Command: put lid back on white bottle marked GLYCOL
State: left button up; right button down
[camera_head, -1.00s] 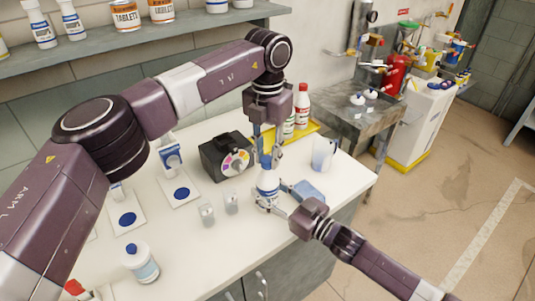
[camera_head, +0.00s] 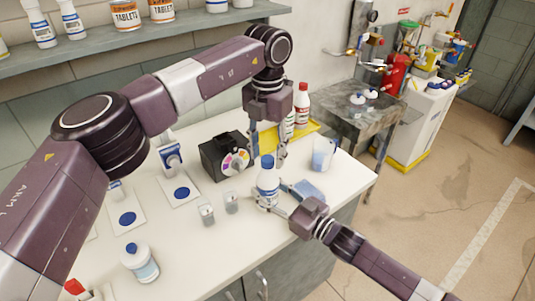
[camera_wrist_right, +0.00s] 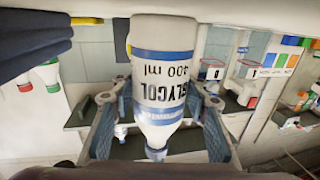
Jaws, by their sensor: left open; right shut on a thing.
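The white bottle marked GLYCOL (camera_head: 268,188) stands upright on the white counter. In the right wrist view the GLYCOL bottle (camera_wrist_right: 164,65) appears upside down, with its name and "400 ml" readable. The blue lid (camera_head: 267,162) sits on the bottle's mouth; it also shows in the right wrist view (camera_wrist_right: 156,153). How tightly it sits cannot be told. My right gripper (camera_head: 270,205) is shut around the bottle's lower body from the right. My left gripper (camera_head: 267,150) is open and empty, just above and behind the lid, its fingers pointing down.
A black box with a coloured dial (camera_head: 226,156) stands behind and left of the bottle. Two small glasses (camera_head: 231,202) stand at its left.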

pick_arm(q)
notch_tip(320, 180, up, 11)
jog(key=shift+r, duration=0.15)
pick_arm(e)
jog(key=c, duration=1)
grip_release()
jog(key=v, duration=1.2)
